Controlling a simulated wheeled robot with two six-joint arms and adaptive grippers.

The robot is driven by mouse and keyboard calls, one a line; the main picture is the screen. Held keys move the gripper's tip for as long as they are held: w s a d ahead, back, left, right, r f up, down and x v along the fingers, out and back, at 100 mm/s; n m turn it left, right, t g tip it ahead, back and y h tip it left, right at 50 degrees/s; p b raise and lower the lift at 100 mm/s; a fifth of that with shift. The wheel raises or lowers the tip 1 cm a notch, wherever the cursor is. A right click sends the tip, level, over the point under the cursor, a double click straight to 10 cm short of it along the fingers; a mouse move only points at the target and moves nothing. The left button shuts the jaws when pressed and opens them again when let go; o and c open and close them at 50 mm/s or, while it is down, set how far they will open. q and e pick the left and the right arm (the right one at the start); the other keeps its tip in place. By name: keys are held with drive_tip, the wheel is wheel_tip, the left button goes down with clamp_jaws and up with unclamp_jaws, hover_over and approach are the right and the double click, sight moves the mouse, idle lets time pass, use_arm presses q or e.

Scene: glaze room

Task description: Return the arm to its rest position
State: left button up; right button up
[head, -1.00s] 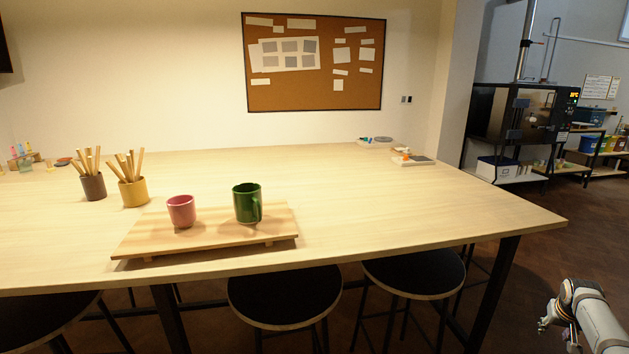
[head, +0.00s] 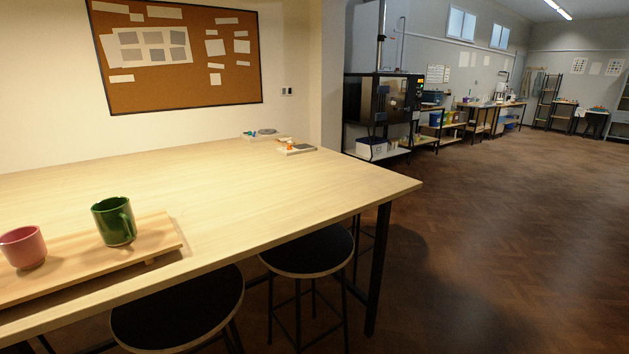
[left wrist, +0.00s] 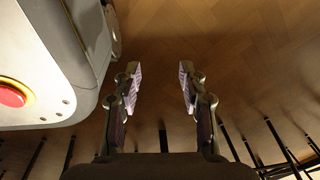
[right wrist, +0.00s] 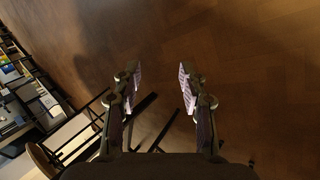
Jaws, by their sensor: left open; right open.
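My left gripper (left wrist: 158,88) is open and empty in the left wrist view, with bare wooden floor beyond its fingers. My right gripper (right wrist: 157,88) is open and empty in the right wrist view, also above the floor. Neither gripper shows in the head view now. A pink cup (head: 23,247) and a green mug (head: 114,221) stand upright on a wooden board (head: 160,236) at the left of the head view. Both grippers are apart from them.
The long wooden table (head: 250,200) ends at a corner near mid-picture. Black-topped stools (head: 310,252) stand under its front edge. Open floor (head: 480,230) lies to the right. A kiln-like black machine (head: 382,97) stands behind. My base with a red button (left wrist: 14,93) is beside the left gripper.

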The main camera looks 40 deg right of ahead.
drive_tip(key=s+a+f+m+y, duration=0.15)
drive_tip(key=a+f, duration=0.35)
drive_tip(key=a, duration=0.8)
drive_tip(key=s+a+f+y, duration=0.2)
drive_tip(key=a+f, duration=0.2)
drive_tip(key=a, duration=1)
drive_tip(key=s+a+f+m+y, duration=0.15)
drive_tip(key=a+f, duration=0.35)
drive_tip(key=a, duration=0.8)
use_arm(q)
drive_tip(key=s+r+p, duration=0.4)
drive_tip(key=r+p, duration=1)
drive_tip(key=p, duration=0.1)
drive_tip(key=shift+p, duration=0.3)
use_arm(e)
drive_tip(key=s+r+g, duration=0.1)
drive_tip(key=s+r, duration=0.3)
drive_tip(key=r, duration=0.9)
drive_tip(key=shift+d+r+n+y, duration=0.25)
drive_tip(key=shift+d+n+y, duration=0.05)
drive_tip(key=shift+d+y, duration=0.1)
